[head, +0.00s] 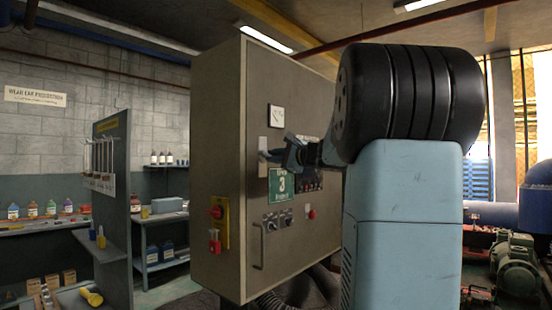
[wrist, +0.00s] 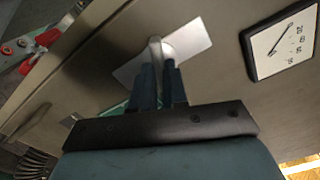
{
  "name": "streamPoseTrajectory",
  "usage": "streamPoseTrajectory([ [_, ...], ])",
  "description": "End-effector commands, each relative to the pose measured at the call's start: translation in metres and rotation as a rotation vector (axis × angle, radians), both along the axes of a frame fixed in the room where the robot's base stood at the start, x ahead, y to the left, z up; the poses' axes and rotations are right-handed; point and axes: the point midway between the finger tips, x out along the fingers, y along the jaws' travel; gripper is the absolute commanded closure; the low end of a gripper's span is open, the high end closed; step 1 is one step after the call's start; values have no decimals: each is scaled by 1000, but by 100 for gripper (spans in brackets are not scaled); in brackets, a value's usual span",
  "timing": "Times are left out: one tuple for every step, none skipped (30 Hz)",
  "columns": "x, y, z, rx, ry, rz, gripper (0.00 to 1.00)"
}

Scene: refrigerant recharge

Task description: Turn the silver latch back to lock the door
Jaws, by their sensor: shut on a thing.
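The silver latch (wrist: 156,46) is a rounded metal lever on a pale rectangular plate (wrist: 192,42) on the front of the grey-brown cabinet. In the head view the latch plate (head: 262,143) shows beside my gripper, below a small gauge. My gripper (wrist: 160,72) has its two blue fingers around the latch lever and is shut on it. In the head view my gripper (head: 272,155) meets the cabinet door (head: 256,95) at the latch. The door looks flush with the cabinet. The fingers hide part of the lever.
The gauge (wrist: 283,44) is on the door near the latch. Below are a green number 3 sign (head: 281,184), knobs, a door handle (head: 258,246) and a red switch on a yellow plate (head: 218,221). Shelves with bottles stand at left; pumps (head: 515,265) are at right.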

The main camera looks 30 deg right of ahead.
Motion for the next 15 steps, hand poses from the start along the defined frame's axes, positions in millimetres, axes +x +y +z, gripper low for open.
streamPoseTrajectory([
  [1, 1, -4, 12, 12, 1, 100],
  [1, 1, -4, 27, 17, 1, 100],
  [1, 1, -4, 54, 28, 0, 100],
  [1, 0, -5, 79, 37, 0, 100],
  [1, 0, -5, 107, 47, 0, 100],
  [1, 0, -5, 147, 62, -1, 100],
  [1, 0, -5, 175, 72, -1, 100],
  [1, 0, -5, 204, 82, -1, 100],
  [1, 1, -5, 241, 97, 0, 100],
  [1, 1, -5, 267, 106, 0, 100],
  [1, 1, -5, 289, 114, 0, 100],
  [1, 1, -5, 316, 124, 0, 100],
  [1, 1, -5, 332, 130, 0, 100],
  [1, 1, -5, 345, 134, 0, 100],
  [1, 1, -5, 357, 139, 0, 100],
])
